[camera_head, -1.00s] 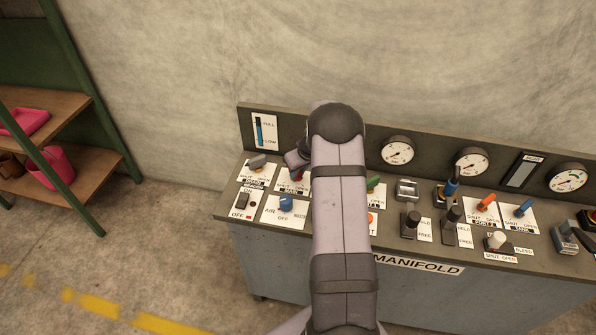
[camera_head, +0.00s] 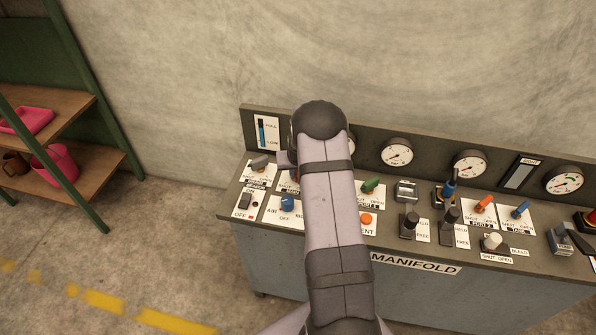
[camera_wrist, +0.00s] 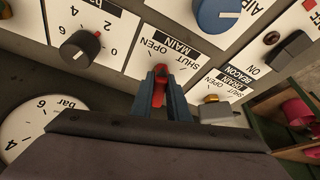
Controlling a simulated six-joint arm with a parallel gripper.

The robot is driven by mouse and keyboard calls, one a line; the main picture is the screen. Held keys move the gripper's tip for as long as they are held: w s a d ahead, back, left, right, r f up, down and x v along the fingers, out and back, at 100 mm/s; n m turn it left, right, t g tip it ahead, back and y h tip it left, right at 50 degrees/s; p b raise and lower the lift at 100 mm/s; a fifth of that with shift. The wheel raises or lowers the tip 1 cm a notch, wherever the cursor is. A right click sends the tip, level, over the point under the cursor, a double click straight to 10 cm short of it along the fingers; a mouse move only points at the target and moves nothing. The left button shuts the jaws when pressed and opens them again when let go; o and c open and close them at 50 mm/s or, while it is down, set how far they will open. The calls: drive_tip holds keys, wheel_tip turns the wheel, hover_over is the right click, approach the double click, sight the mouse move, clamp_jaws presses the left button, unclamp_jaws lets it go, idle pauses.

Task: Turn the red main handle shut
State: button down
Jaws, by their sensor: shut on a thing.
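The red main handle (camera_wrist: 159,98) is in the wrist view, beside the upside-down MAIN label (camera_wrist: 177,44) with its SHUT and OPEN marks. My gripper (camera_wrist: 160,76) has its two blue-grey fingers on either side of the handle and is shut on it. The handle's red end shows between the fingers, near the word OPEN. Its exact angle and its base are hard to tell.
In the head view a green handle (camera_head: 370,186) and an orange button (camera_head: 366,219) stand right of my arm. Shelves (camera_head: 60,175) stand at left.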

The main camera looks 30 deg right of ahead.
drive_tip(key=m+b, duration=0.2)
drive_tip(key=b, duration=0.1)
drive_tip(key=m+h+b, duration=0.1)
drive_tip(key=shift+w+a+f+g, duration=0.2)
drive_tip(key=shift+w+f+g, duration=0.1)
drive_tip(key=shift+g, duration=0.1)
drive_tip(key=m+b, duration=0.1)
drive_tip(key=b, duration=0.2)
drive_tip(key=m+b, duration=0.2)
drive_tip(key=b, duration=0.2)
drive_tip(key=shift+w+a+g+h, duration=0.15)
drive_tip(key=shift+g+h, duration=0.25)
drive_tip(key=m+b, duration=0.1)
drive_tip(key=m+g+b, duration=0.1)
drive_tip(key=shift+w+a+r+m+h+b, duration=0.1)
drive_tip(key=shift+w+r+m+h+b, duration=0.05)
drive_tip(key=shift+m+h+b, duration=0.2)
drive_tip(key=shift+w+r+m+g+b, duration=0.15)
drive_tip(key=shift+m+g, duration=0.25)
drive_tip(key=shift+m, duration=0.65)
drive_tip(key=shift+w+r+m+g+b, duration=0.15)
drive_tip(key=shift+m+g, duration=0.25)
drive_tip(key=shift+m, duration=0.6)
drive_tip(key=c, duration=1.7)
unclamp_jaws()
drive_tip(key=shift+f, duration=0.1)
drive_tip(key=shift+a, duration=0.1)
drive_tip(key=shift+b+v, duration=0.85)
drive_tip(key=shift+v, duration=2.85)
